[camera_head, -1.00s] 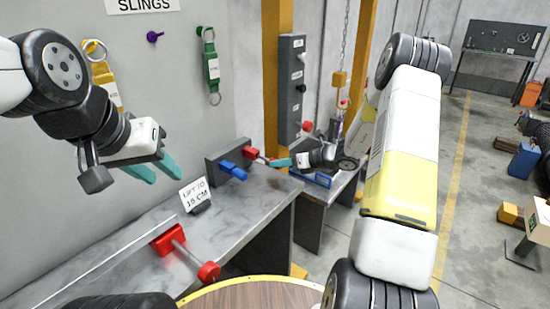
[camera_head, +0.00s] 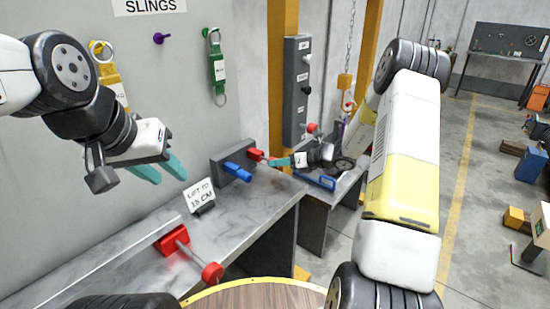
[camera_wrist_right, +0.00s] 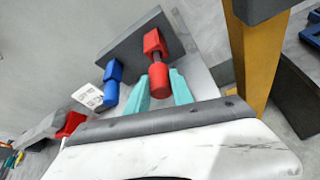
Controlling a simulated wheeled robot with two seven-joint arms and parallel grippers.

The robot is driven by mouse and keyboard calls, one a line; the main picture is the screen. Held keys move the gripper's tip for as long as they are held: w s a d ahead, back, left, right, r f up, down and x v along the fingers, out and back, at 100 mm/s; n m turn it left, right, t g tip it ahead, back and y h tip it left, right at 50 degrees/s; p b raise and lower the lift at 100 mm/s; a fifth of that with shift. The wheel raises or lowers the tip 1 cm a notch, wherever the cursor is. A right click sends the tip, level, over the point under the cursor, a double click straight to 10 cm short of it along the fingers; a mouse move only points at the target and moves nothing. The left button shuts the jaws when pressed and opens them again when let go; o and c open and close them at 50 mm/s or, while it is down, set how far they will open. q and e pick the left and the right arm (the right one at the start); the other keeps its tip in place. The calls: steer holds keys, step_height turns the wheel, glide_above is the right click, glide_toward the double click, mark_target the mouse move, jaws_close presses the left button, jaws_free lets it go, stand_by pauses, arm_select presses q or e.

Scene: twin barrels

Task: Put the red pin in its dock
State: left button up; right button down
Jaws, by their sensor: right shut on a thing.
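The red pin's handle (camera_wrist_right: 161,82) sits between the teal fingers of my right gripper (camera_wrist_right: 160,92), which is shut on it. The pin points at the red dock (camera_wrist_right: 155,42) on a grey upright plate. A short dark piece of shaft shows between handle and dock; how deep the tip sits is hidden. In the head view the red dock (camera_head: 255,154) is on the plate at the back of the bench, with my right gripper (camera_head: 285,161) just right of it. My left gripper (camera_head: 160,168) is open and empty above the bench, at the left.
A blue pin (camera_head: 238,172) sticks out of the same plate (camera_head: 222,161), beside the red dock. A "LIFT TO 15 CM" sign (camera_head: 199,195) stands on the bench (camera_head: 245,205). A red block with a rod and red knob (camera_head: 212,272) is nearer. Slings hang on the wall.

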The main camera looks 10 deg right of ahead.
mark_target(272, 159)
steer(key=shift+w+a, duration=1.2)
steer(key=c, duration=1)
jaws_free()
steer(key=shift+c, duration=0.2)
steer(key=v, duration=0.7)
steer(key=shift+s+d+r, duration=0.15)
steer(key=shift+d, duration=0.15)
